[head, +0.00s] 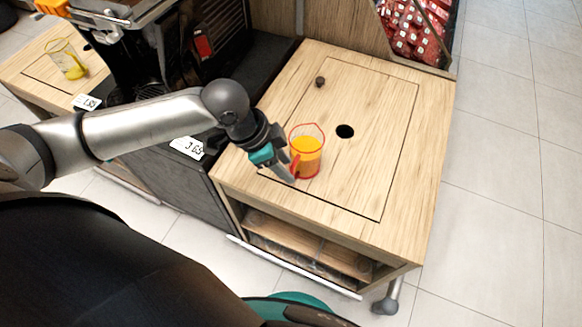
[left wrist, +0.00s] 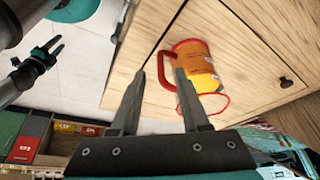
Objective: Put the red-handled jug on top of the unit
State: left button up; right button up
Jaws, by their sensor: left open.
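The red-handled jug (head: 307,145) is clear with a red rim and orange juice inside. It stands upright on the wooden top of the unit (head: 400,200), left of a round black hole. My left gripper (head: 288,175) is at the jug's handle side, low over the top. In the left wrist view its two fingers (left wrist: 160,75) are apart, and the red handle (left wrist: 166,70) shows at the gap between their tips. I cannot tell whether they touch it.
A dark juicer machine (head: 180,50) stands left of the unit. A second jug (head: 70,62) with yellow liquid stands on another wooden top at far left. A small dark knob (head: 320,81) is at the back of the panel. The top's right side is clear.

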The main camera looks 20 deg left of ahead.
pick_arm(q)
jog(key=p+v, duration=0.2)
jog(key=v, duration=0.5)
jog(key=shift+r, duration=0.4)
pick_arm(e)
jog(key=shift+s+a+r+g, duration=0.3)
jog(key=shift+s+a+r, duration=0.75)
jog(key=shift+s+r, duration=0.15)
pick_arm(q)
jog(key=shift+s, duration=0.1)
pick_arm(e)
jog(key=shift+d, duration=0.1)
